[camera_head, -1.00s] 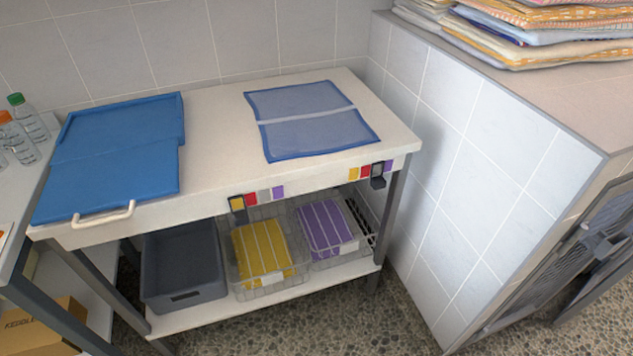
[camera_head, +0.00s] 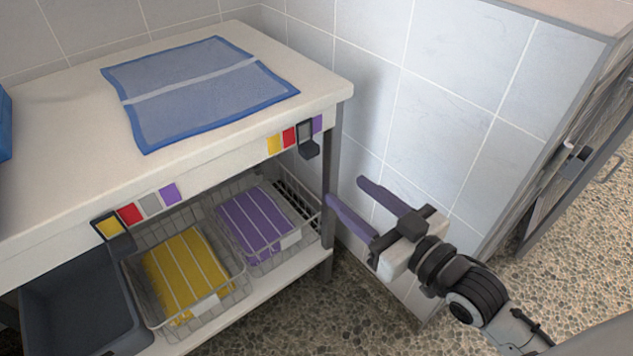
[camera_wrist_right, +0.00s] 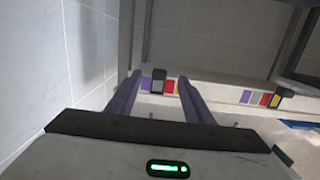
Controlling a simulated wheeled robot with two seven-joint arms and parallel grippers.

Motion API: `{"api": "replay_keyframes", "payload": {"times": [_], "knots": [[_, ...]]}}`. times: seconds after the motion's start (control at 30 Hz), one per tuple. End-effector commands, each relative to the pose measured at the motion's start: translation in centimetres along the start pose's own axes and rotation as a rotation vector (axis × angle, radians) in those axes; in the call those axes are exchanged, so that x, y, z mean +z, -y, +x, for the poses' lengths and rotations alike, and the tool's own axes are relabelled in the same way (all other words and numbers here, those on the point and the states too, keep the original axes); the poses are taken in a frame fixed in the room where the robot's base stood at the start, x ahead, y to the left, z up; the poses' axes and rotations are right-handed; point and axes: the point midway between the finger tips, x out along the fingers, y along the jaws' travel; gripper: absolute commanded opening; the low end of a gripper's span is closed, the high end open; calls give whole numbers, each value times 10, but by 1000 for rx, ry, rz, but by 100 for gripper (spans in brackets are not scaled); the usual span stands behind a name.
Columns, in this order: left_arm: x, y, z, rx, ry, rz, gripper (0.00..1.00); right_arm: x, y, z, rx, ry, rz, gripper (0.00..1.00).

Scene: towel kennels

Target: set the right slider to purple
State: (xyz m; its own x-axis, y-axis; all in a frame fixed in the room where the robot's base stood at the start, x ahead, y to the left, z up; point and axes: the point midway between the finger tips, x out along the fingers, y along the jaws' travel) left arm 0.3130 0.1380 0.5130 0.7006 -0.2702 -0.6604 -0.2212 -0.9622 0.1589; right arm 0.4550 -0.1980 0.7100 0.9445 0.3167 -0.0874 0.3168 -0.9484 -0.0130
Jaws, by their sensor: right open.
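The right slider (camera_head: 308,144), a dark frame with a tab, sits on the table's front edge over the grey patch. The yellow patch (camera_head: 273,144) and red patch (camera_head: 289,137) are left of it; the purple patch (camera_head: 317,124) is just right of it. My right gripper (camera_head: 344,191) is open and empty, with purple fingers, right of the table leg and below the slider's height. In the right wrist view the slider (camera_wrist_right: 158,80) appears between the fingertips, beyond them; contact does not show. My left gripper is out of view.
The left slider (camera_head: 110,226) sits over yellow. A blue-edged mesh cloth (camera_head: 190,85) lies on the table (camera_head: 60,110). Wire baskets with yellow (camera_head: 182,272) and purple (camera_head: 255,222) towels stand below. A tiled wall (camera_head: 440,70) bounds the right side.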

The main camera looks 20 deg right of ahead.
Motion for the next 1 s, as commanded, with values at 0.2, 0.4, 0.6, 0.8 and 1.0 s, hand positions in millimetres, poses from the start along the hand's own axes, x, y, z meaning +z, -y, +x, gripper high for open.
{"api": "replay_keyframes", "payload": {"times": [0.2,0.4,0.6,0.8,1.0], "knots": [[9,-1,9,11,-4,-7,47,-20,-1,8,-25,-91,-15,47],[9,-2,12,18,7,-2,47,-25,0,33,-26,-94,-14,47],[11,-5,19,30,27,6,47,-26,1,68,-25,-92,-13,47],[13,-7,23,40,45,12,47,-28,2,95,-26,-90,-14,47],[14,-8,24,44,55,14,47,-29,2,106,-26,-87,-14,47]]}}
